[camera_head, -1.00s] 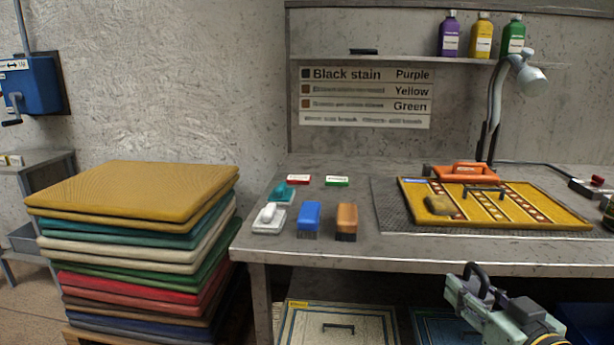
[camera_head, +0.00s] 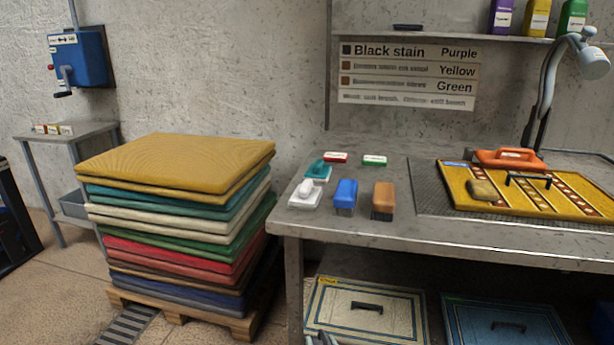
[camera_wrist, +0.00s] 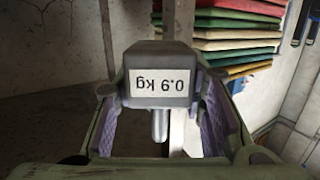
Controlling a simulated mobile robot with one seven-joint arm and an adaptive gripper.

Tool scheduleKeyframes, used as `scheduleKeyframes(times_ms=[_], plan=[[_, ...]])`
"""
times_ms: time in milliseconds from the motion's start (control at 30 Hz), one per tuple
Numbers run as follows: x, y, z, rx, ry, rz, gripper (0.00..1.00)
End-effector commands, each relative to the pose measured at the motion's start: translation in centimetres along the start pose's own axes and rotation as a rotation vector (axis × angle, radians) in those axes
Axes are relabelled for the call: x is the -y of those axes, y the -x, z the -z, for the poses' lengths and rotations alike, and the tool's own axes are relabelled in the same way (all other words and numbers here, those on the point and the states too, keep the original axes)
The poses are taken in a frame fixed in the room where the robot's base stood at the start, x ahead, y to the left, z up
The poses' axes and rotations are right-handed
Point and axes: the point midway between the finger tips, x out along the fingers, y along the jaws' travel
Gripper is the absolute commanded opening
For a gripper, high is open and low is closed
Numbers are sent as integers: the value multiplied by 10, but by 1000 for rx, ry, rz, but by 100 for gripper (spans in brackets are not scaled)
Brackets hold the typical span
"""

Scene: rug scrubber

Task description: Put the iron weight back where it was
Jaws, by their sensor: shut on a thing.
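The iron weight (camera_wrist: 158,84) is a dark grey block with a white label that reads "0.9 kg" upside down in the wrist view. A pale round stem shows below it. My gripper (camera_wrist: 158,100) is shut on the weight, with a purple-grey pad on each side of it. In the head view only a small sliver at the bottom edge may be part of my arm, and the weight does not show there.
A stack of coloured mats (camera_head: 178,165) stands on a pallet left of the workbench (camera_head: 380,222). Brushes, an orange tool (camera_head: 508,160) and a yellow rug (camera_head: 540,200) lie on the bench. A small side table (camera_head: 75,132) stands at the back left. Floor is clear in front of it.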

Motion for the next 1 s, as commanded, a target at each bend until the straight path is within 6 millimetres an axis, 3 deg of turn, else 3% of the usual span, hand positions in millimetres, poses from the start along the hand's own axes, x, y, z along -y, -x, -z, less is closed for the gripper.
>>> scheduleKeyframes(times_ms=[100, 233, 1000], plan=[[24, -3, -18, -4, 0, 12, 0], [38, -4, -30, -6, 4, 19, 0], [41, -5, -32, -10, 7, 21, 0]])
